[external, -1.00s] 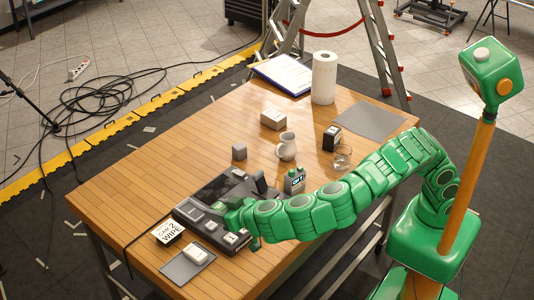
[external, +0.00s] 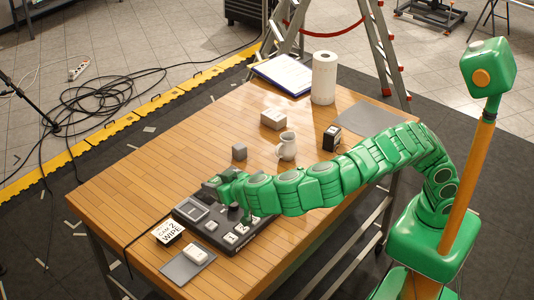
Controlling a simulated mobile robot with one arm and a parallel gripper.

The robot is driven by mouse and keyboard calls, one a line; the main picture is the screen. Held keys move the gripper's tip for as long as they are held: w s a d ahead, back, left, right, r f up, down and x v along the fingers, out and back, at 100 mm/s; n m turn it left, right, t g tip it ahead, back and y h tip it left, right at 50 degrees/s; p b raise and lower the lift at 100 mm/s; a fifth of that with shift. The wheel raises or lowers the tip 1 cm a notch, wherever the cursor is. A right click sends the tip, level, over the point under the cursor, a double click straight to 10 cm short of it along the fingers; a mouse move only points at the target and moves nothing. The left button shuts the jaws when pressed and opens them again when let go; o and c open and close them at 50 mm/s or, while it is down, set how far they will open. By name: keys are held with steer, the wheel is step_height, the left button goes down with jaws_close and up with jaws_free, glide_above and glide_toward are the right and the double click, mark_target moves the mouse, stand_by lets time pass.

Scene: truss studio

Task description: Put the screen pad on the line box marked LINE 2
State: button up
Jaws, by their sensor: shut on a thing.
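My gripper (external: 228,190) is above the far left part of the black switcher console (external: 189,222). It is shut on a small dark grey piece (external: 211,187), partly hidden by my green fingers. I cannot tell for sure that this piece is the screen pad. A black box with a pale label (external: 332,138) stands on the table beyond my arm; its writing is too small to read, so I cannot confirm LINE 2. My arm hides the middle right of the table.
A white jug (external: 287,146), a grey cube (external: 239,152) and a grey block (external: 273,119) stand beyond my arm. A paper roll (external: 324,78) and clipboard (external: 284,75) are at the back. The table's left is clear.

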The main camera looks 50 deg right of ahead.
steer(key=w+d+f+m+g+h, duration=0.1)
steer(key=w+d+f+m+h, duration=0.1)
steer(key=w+d, duration=0.65)
steer(key=w+d+f+m+g+h, duration=0.1)
steer(key=w+d+f+m+h, duration=0.2)
steer(key=d, duration=1)
steer(key=w+d+m+g+h, duration=0.1)
steer(key=w+d+h, duration=0.1)
steer(key=w+d, duration=0.7)
steer(key=s+d+f+m+g+h, duration=0.1)
steer(key=d+f+m+g+h, duration=0.15)
steer(key=d, duration=1.55)
steer(key=s+d+f+m+g+h, duration=0.1)
steer(key=d+m+g+h, duration=0.2)
steer(key=d, duration=1.4)
steer(key=y, duration=0.1)
glide_above(274, 114)
steer(key=shift+m+t, duration=0.25)
steer(key=shift+m, duration=0.2)
steer(key=shift+s+a+f, duration=0.1)
steer(key=shift+a+f, duration=0.05)
steer(key=shift+f, duration=4.6)
steer(key=shift+f+y, duration=0.25)
steer(key=shift+f, duration=1.35)
steer(key=shift+f, duration=0.15)
